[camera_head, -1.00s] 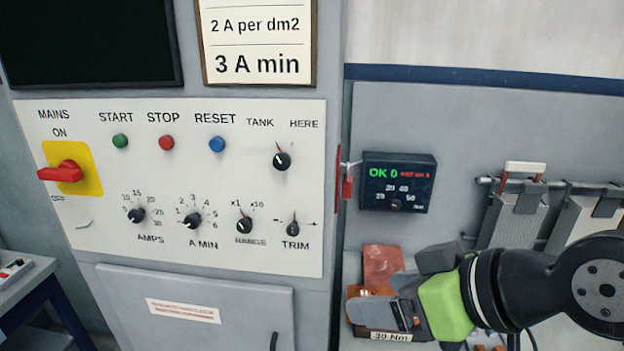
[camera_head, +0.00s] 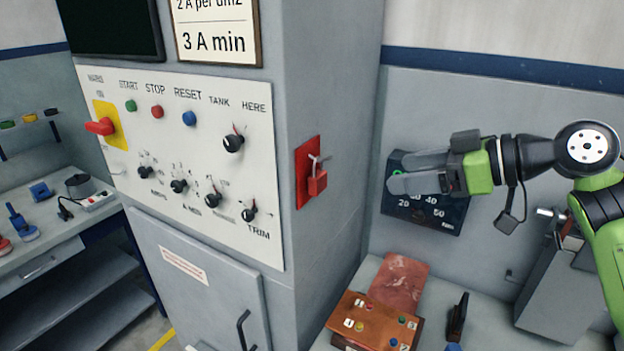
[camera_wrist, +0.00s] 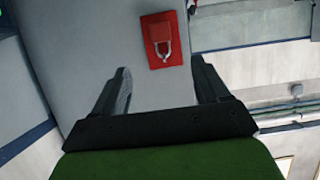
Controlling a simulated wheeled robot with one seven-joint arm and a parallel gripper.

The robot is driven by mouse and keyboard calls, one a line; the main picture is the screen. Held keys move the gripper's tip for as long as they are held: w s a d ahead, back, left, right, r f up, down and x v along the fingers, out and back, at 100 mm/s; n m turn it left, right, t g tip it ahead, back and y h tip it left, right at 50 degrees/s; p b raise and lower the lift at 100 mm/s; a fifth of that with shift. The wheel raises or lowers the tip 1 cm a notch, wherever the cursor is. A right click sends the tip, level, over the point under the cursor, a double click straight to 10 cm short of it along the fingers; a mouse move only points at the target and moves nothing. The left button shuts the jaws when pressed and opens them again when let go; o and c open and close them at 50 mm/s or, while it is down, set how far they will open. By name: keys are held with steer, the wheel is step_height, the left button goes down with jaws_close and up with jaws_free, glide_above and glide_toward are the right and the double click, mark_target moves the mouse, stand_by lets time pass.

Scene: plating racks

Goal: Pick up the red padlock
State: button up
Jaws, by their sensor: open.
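The red padlock (camera_head: 317,181) hangs by its metal shackle from a peg on a red plate (camera_head: 302,190), on the grey side wall of the control cabinet. The padlock also shows in the wrist view (camera_wrist: 160,35), upside down against the red plate, beyond and between the fingers. My gripper (camera_head: 390,172) is open and empty, to the right of the padlock and pointing left toward it, with a clear gap. In the wrist view my gripper's fingers (camera_wrist: 160,78) are spread apart and nothing is between them.
A dark display box (camera_head: 425,220) is on the wall behind my gripper. A brown box with coloured buttons (camera_head: 375,322) and a reddish plate (camera_head: 402,280) lie on the bench below. The cabinet's control panel (camera_head: 185,215) is left of the padlock. The air between gripper and padlock looks clear.

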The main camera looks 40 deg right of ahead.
mark_target(323, 178)
steer(key=b+x, duration=0.1)
steer(key=x, duration=1.5)
steer(key=shift+b, duration=0.35)
steer(key=shift+s, duration=0.15)
steer(key=shift+c, duration=1.3)
steer(key=c, duration=0.9)
steer(key=shift+r, duration=0.45)
steer(key=s+d, duration=0.2)
steer(key=s, duration=0.3)
steer(key=s+d, duration=0.2)
steer(key=s, duration=0.4)
steer(key=s+d, duration=0.2)
steer(key=s, duration=0.4)
steer(key=shift+r, duration=0.3)
steer(key=shift+f, duration=0.1)
